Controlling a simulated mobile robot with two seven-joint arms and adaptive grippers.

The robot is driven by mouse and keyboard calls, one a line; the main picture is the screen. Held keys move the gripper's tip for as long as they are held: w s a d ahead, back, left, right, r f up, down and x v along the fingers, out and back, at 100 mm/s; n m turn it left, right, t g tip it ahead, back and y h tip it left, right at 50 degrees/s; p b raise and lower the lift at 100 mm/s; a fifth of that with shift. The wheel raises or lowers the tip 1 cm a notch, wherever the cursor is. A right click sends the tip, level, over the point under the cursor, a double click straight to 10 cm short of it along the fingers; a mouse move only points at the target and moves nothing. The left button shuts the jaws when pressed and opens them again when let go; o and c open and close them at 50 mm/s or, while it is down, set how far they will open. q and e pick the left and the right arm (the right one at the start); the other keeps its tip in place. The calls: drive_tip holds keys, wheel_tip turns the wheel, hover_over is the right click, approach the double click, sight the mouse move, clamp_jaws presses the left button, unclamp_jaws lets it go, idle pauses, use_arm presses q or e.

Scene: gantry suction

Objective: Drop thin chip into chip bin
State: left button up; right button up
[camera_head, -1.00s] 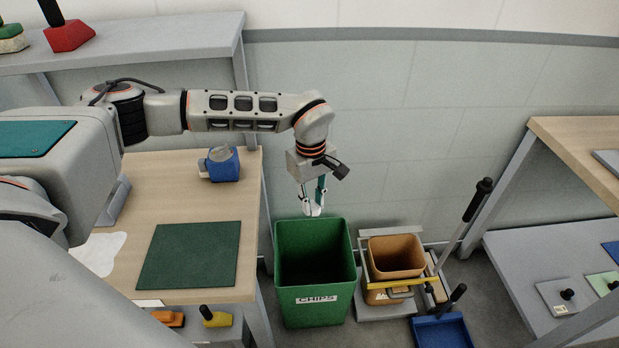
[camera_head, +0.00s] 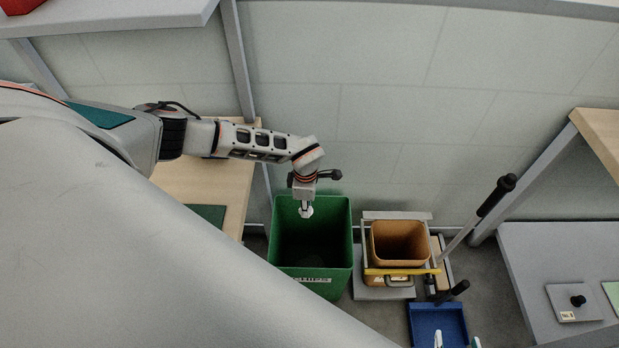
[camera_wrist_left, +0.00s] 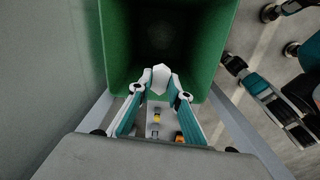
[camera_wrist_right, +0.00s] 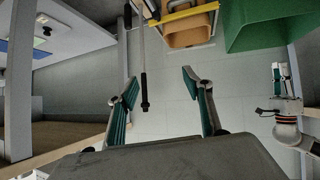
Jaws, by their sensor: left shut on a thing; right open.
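My left gripper (camera_head: 304,205) reaches over the green chip bin (camera_head: 287,272), which has a label on its front. It is shut on the thin chip (camera_head: 306,212), a small pale many-sided piece. In the left wrist view the chip (camera_wrist_left: 160,78) sits between the fingertips, above the bin's dark open mouth (camera_wrist_left: 220,40). The bin's floor is too dark to make out. My right gripper (camera_wrist_right: 158,86) is open and empty; its fingertips show at the bottom edge of the head view (camera_head: 458,341).
A brown bin (camera_head: 398,241) in a grey frame with a yellow bar stands right of the chip bin. A long-handled tool (camera_head: 470,228) and a blue tray (camera_head: 428,320) are further right. A wooden bench (camera_head: 200,178) is at left, a grey shelf (camera_head: 545,245) at right.

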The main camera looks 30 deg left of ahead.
use_arm(q)
wheel_tip(320, 180, down, 6)
drive_tip(key=b, duration=0.4)
drive_tip(key=shift+r, duration=0.25)
drive_tip(key=o, duration=0.8)
drive_tip(key=shift+o, duration=0.2)
wheel_tip(320, 180, up, 12)
use_arm(e)
drive_tip(key=f, duration=0.4)
drive_tip(key=shift+s+d, duration=0.1)
drive_tip(key=shift+d, duration=0.2)
use_arm(q)
drive_tip(key=shift+s, duration=0.15)
